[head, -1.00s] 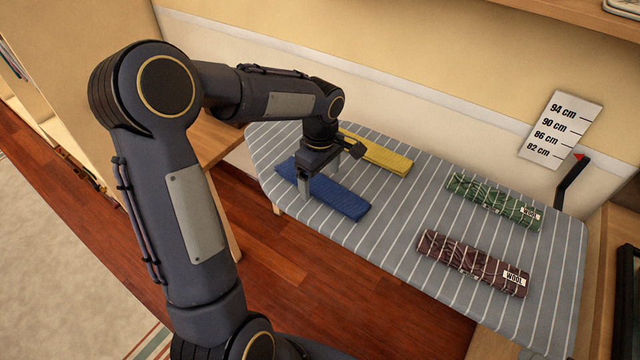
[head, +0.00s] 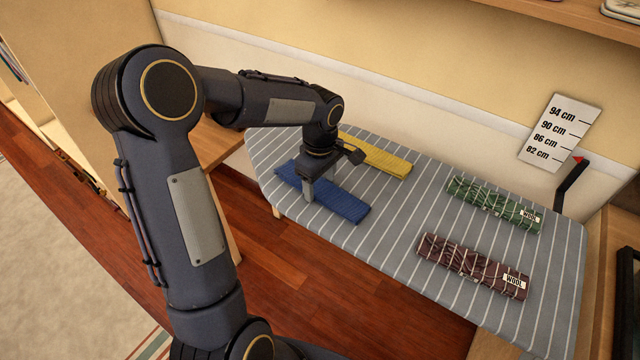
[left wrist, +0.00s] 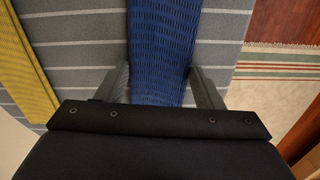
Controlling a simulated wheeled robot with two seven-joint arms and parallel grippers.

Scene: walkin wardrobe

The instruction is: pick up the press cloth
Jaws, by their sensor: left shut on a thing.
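A blue folded cloth (head: 347,206) with a ribbed texture lies on the striped ironing board near its left end; it also runs up the middle of the left wrist view (left wrist: 162,45). My left gripper (head: 319,188) is down over its middle, one finger on each long side, shut on it. In the left wrist view the two fingers (left wrist: 162,88) hug the cloth's edges. The cloth appears to be still at board level. A yellow folded cloth (head: 385,160) lies just behind it, apart from the gripper. No label shows which cloth is the press cloth. My right gripper is not in view.
The ironing board (head: 400,215) also bears a green bundle (head: 490,203) and a maroon bundle (head: 465,262), both tagged WOOL, toward its right end. A height scale (head: 560,130) stands behind at the right. The board's middle is clear.

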